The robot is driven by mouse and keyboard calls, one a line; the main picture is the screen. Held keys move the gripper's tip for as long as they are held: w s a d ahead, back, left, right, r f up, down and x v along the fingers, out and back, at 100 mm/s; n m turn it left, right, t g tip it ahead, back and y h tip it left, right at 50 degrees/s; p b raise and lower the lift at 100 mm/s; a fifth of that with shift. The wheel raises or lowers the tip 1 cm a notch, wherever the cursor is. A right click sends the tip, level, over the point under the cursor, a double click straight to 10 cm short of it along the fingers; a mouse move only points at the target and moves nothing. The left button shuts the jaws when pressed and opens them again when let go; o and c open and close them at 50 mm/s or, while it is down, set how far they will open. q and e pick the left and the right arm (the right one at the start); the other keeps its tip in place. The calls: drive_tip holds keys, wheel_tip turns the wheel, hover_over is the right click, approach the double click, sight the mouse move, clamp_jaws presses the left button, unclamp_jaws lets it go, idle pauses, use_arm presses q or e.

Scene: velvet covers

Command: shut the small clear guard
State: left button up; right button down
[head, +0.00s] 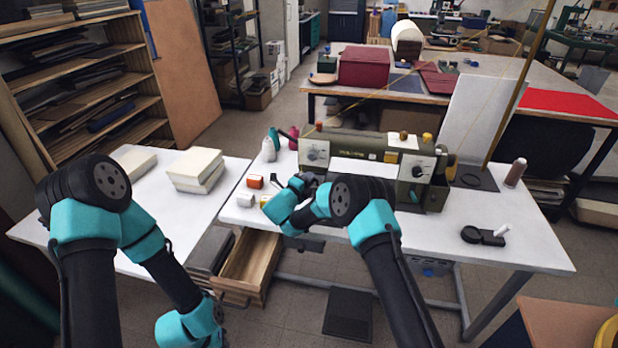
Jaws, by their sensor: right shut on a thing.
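An olive-green sewing machine (372,147) stands on the white table. My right gripper (303,181) is at the lower left end of the machine, under its head and close to the needle area. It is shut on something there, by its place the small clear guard. The guard itself is too small and too covered by my wrist to make out, so its angle cannot be told. My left gripper (218,308) hangs low beside the open drawer, away from the machine. Its fingers are too small and dark to read.
A wooden drawer (250,267) is open below the table edge.

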drive_tip(key=shift+s+f+m+t+h, duration=0.15)
drive_tip(key=shift+f+m+t+h, duration=0.25)
drive_tip(key=shift+f+t+h, duration=0.15)
drive_tip(key=c, duration=1.5)
unclamp_jaws()
drive_tip(key=shift+r, duration=0.1)
drive_tip(key=v, duration=1.7)
drive_tip(key=shift+s, duration=0.25)
